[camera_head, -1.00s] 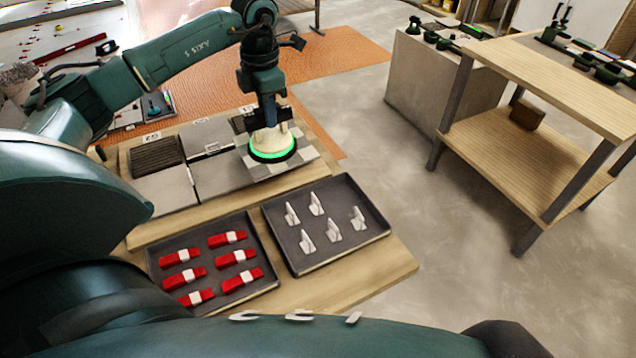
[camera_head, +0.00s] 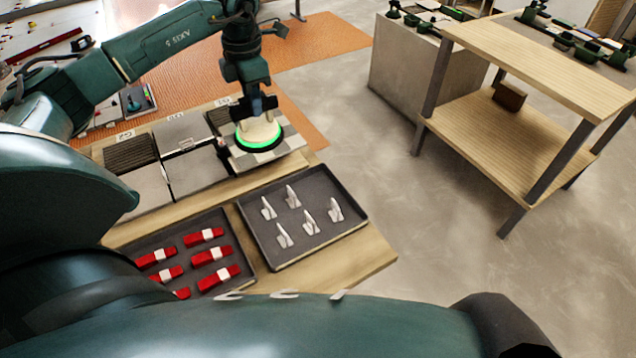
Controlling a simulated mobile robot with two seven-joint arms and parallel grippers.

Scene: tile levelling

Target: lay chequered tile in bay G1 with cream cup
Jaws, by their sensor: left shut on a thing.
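My left gripper (camera_head: 257,108) is shut on the cream cup (camera_head: 258,130), a pale dome with a glowing green ring round its base. The cup sits on top of the chequered tile (camera_head: 285,147), which is grey and white, at the right front of the bay board. The tile's front edge shows; I cannot tell whether it touches the bed or hangs just above it. A ridged dark open bay (camera_head: 219,117) lies behind it, partly hidden by the gripper. The bay labels are too small to read surely. My right gripper is not in view.
Plain grey tiles (camera_head: 197,172) fill neighbouring bays; another ridged bay (camera_head: 130,152) is at the left. In front stand a tray of red-and-white pieces (camera_head: 247,265) and a tray of white wedges (camera_head: 350,222). A wooden shelf table (camera_head: 520,140) is at the right.

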